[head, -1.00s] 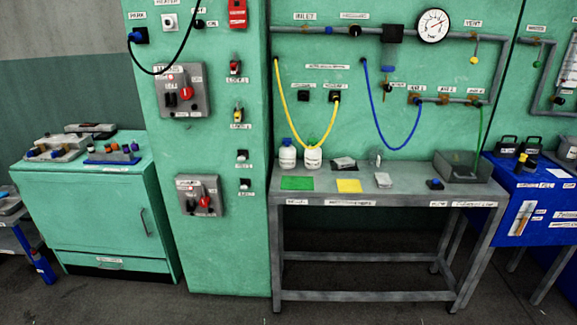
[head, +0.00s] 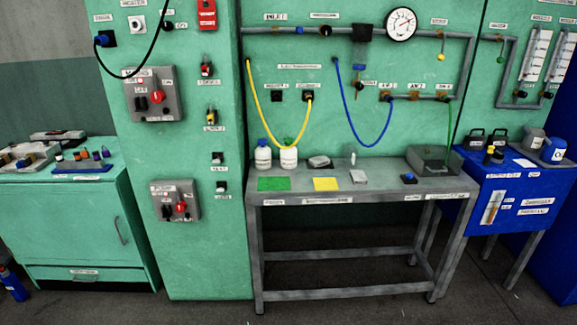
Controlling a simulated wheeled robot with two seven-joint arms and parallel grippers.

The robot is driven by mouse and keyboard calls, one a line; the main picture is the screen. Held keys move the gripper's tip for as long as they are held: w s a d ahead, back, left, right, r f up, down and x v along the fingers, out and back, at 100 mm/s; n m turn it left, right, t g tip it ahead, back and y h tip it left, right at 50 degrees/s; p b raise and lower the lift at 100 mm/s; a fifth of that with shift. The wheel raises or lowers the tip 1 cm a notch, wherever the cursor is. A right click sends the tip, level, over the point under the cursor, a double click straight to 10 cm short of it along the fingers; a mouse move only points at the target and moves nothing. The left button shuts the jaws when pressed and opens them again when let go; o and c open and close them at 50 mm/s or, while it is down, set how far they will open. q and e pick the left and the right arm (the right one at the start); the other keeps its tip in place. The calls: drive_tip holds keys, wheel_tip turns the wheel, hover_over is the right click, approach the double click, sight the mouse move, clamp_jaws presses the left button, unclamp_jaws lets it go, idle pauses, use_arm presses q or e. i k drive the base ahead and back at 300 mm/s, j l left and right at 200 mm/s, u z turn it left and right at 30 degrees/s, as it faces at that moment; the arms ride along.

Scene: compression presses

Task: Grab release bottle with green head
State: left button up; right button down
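Two white bottles stand side by side at the back left of the grey metal table. Neither of my grippers is in view.
The grey table (head: 345,189) carries a green mat (head: 274,184), a yellow mat (head: 326,184), small items and a grey box (head: 433,160). A tall green cabinet (head: 190,240) stands left of it, a blue table (head: 515,180) right. Yellow (head: 252,100) and blue (head: 350,110) hoses hang above.

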sight(287, 157)
drive_tip(key=i+l, duration=0.15)
drive_tip(key=l, duration=0.15)
drive_tip(key=i+l, duration=0.1)
drive_tip(key=l, duration=0.25)
drive_tip(key=i+l, duration=0.15)
drive_tip(key=l, duration=0.15)
drive_tip(key=i+l, duration=0.1)
drive_tip(key=l, duration=0.25)
